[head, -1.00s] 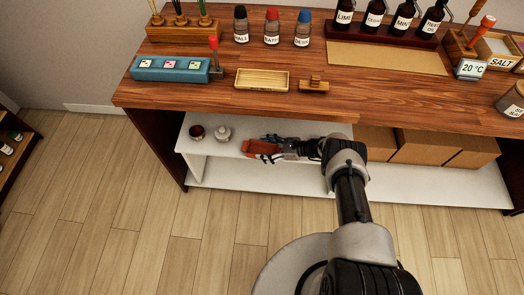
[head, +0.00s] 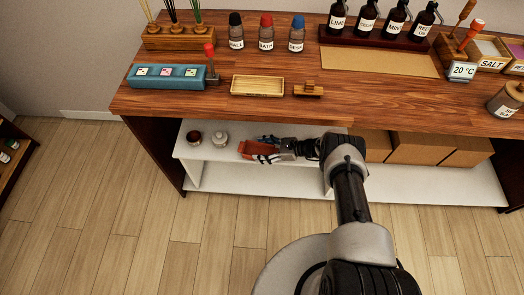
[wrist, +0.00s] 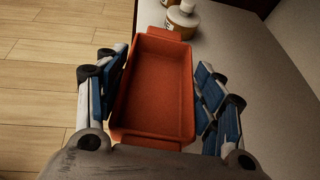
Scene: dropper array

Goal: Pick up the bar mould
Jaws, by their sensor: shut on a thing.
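The bar mould is an orange-red rectangular tray with end tabs, empty inside. It fills the middle of the wrist view (wrist: 155,95), between the two blue-padded fingers of my gripper (wrist: 160,95). My gripper is shut on its long sides. In the head view the bar mould (head: 248,149) shows at the end of my gripper (head: 266,150), at the white shelf under the wooden counter. I cannot tell whether the mould touches the shelf.
The wooden counter (head: 340,95) overhangs above. Cardboard boxes (head: 420,146) fill the shelf's right part. Open floor lies in front.

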